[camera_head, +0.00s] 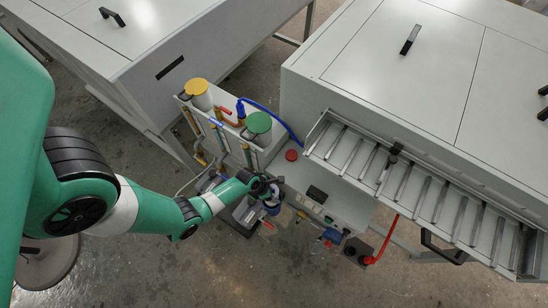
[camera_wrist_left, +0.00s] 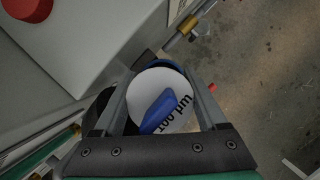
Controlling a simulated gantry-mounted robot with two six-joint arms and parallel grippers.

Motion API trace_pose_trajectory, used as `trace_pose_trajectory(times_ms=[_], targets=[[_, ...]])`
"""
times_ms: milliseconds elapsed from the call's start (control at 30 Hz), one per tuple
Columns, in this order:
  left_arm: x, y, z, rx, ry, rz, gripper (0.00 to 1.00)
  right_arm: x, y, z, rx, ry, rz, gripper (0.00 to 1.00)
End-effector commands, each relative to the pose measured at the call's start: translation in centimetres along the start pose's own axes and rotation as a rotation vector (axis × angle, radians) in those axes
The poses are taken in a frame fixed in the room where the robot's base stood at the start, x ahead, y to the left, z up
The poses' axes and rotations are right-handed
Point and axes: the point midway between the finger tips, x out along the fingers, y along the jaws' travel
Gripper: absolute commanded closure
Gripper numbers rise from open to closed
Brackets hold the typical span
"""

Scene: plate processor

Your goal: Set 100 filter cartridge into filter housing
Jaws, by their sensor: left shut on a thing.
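My left gripper (camera_head: 268,190) is low beside the plate processor's front corner. It is shut on the 100 filter cartridge, a white round piece with a blue handle and black lettering. The cartridge (camera_wrist_left: 172,85) shows between the two fingers in the left wrist view, its lettering upside down. In the head view the gripper hides most of it. A blue rim (camera_wrist_left: 172,63) shows just behind the cartridge; I cannot tell whether it is the filter housing or whether the cartridge is inside it. My right gripper is not in view.
Two canisters with a yellow lid (camera_head: 196,87) and a green lid (camera_head: 259,123) stand on a pipe panel behind the gripper. A blue hose (camera_head: 272,113) arches over it. A red button (camera_head: 291,155) is on the machine nearby. Bare floor (camera_head: 200,270) lies in front.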

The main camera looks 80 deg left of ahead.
Motion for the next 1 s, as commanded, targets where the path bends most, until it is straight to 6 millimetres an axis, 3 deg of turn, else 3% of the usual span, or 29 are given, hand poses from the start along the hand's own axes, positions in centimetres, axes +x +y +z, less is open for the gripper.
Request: trace_pose_trajectory(times_ms=[1000], targets=[[1.7,0.0,-0.7,0.001,-0.001,0.000,0.88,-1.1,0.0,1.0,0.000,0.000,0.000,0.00]])
